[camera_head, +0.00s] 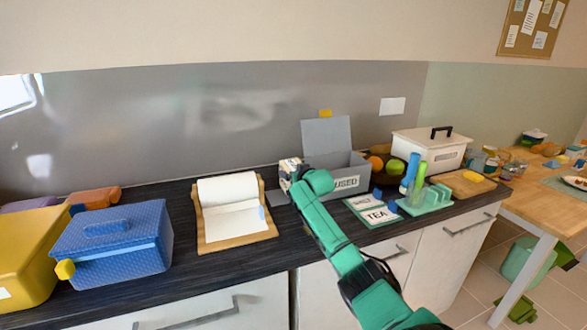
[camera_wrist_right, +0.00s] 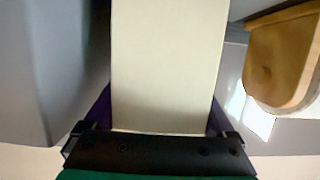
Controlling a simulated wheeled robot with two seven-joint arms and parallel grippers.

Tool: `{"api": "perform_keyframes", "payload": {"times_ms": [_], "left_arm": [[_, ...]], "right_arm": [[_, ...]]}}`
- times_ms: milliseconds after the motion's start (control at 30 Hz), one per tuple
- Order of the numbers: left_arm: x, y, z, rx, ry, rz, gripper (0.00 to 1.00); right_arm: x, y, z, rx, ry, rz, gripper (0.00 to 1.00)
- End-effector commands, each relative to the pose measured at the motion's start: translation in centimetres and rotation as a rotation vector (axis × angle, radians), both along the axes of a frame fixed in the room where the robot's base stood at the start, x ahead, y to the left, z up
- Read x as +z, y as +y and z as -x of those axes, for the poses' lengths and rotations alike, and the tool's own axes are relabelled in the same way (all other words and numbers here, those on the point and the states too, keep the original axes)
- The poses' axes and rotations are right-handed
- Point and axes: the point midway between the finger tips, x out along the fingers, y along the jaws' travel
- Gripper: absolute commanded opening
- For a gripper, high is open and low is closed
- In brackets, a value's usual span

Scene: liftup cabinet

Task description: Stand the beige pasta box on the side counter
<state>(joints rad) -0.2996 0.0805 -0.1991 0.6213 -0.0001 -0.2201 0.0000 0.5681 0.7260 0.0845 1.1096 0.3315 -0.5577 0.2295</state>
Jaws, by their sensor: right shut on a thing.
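The beige pasta box (camera_wrist_right: 168,62) fills the middle of the right wrist view, a plain pale face between my right gripper's fingers. My right gripper (camera_wrist_right: 160,118) is shut on it. In the head view the gripper (camera_head: 295,176) is over the dark counter (camera_head: 285,238), between the paper holder and the grey bin, with part of the box (camera_head: 286,167) showing past it. Whether the box touches the counter is hidden. My left gripper is not in view.
The open grey bin (camera_head: 344,184) stands right of my gripper; the wooden paper holder (camera_head: 236,236) stands left. A blue lidded box (camera_head: 112,245) and a yellow box (camera_head: 28,250) are farther left. Cards (camera_head: 376,214) and a green rack (camera_head: 428,203) lie right. A wooden table (camera_head: 545,198) is far right.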

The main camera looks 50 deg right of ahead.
Motion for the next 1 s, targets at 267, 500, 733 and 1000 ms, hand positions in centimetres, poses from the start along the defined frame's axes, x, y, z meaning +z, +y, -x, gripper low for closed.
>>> {"api": "perform_keyframes", "payload": {"times_ms": [267, 500, 733, 1000], "left_arm": [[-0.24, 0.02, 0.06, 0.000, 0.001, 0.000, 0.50], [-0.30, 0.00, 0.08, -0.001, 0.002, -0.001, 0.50], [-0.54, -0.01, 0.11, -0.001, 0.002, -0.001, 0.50], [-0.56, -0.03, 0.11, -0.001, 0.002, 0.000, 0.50]], "right_arm": [[-0.42, -0.03, -0.01, 0.000, -0.004, 0.003, 0.00], [-0.51, -0.02, -0.01, 0.000, -0.004, 0.003, 0.00], [-0.97, -0.01, -0.02, 0.000, -0.003, 0.003, 0.00], [-1.11, -0.01, 0.00, 0.000, -0.002, 0.002, 1.00]]}}
